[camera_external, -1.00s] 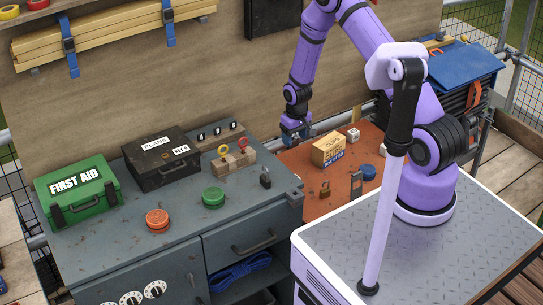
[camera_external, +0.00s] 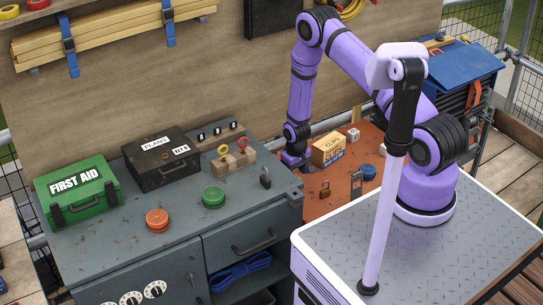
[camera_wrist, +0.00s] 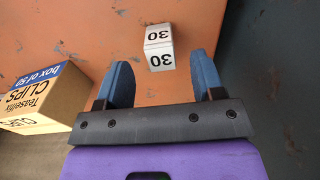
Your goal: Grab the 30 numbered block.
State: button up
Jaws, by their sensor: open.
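A small white block (camera_wrist: 159,47) marked 30 on two faces sits on the orange-brown worktop, in the wrist view. My gripper (camera_wrist: 163,80) is open, its two blue fingers apart and empty. The block lies just beyond the fingertips, in line with the gap between them. In the external view my gripper (camera_external: 296,161) is low over the worktop, by the side of the grey cabinet. I cannot make out the 30 block there.
The clips box (camera_wrist: 42,98) stands left of my gripper in the wrist view, and also shows in the external view (camera_external: 328,149). Another white block (camera_external: 353,134), its number unreadable, sits behind it.

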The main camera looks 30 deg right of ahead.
jog(key=shift+f, duration=2.35)
jog(key=shift+c, duration=0.3)
jog(key=c, duration=0.9)
